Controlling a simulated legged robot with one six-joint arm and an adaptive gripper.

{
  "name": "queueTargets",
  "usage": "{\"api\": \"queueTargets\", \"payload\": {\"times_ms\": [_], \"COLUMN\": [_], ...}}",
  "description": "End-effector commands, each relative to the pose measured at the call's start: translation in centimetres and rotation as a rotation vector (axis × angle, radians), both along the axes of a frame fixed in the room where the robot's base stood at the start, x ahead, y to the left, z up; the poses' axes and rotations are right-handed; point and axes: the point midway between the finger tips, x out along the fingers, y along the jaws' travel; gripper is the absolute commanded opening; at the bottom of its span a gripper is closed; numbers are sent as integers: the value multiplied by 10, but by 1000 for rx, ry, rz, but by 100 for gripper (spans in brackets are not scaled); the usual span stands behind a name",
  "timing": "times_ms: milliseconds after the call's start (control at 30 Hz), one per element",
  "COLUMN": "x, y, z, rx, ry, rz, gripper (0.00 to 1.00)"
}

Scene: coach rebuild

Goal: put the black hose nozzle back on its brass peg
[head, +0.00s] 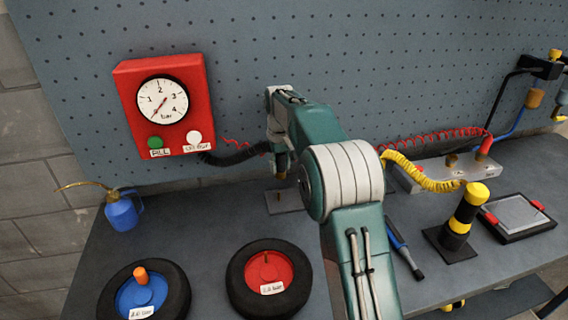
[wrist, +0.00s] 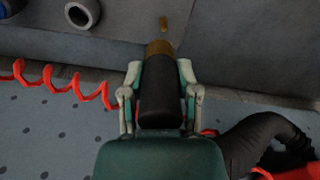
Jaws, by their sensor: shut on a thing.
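My gripper (wrist: 160,72) is shut on the black hose nozzle (wrist: 160,100), whose brass-coloured end points away from the palm. The brass peg (wrist: 163,24) stands a short way beyond that end in the wrist view, apart from it. In the head view my gripper (head: 281,165) is above a small grey plate (head: 290,202) on the bench, which bears the peg (head: 278,196). The nozzle is mostly hidden there by my arm. Its black hose (head: 236,156) runs from the red gauge box (head: 125,92) to my gripper.
Two tyres, with a blue hub (head: 142,295) and a red hub (head: 268,270), lie on the bench in front. A blue oil can (head: 122,214) stands at left. A yellow coiled hose (head: 420,180), a black-and-yellow post (head: 460,220) and a manifold (head: 440,178) are at right. The pegboard (head: 300,50) stands behind.

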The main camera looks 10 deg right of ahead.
Motion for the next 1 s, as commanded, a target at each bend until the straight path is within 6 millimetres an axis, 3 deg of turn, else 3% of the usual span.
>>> {"api": "queueTargets", "payload": {"times_ms": [700, 1000], "x": [3, 3], "y": [0, 1], "z": [-48, -53], "rx": [1, 0], "ry": [1, -1], "rz": [0, 1], "gripper": [0, 0]}}
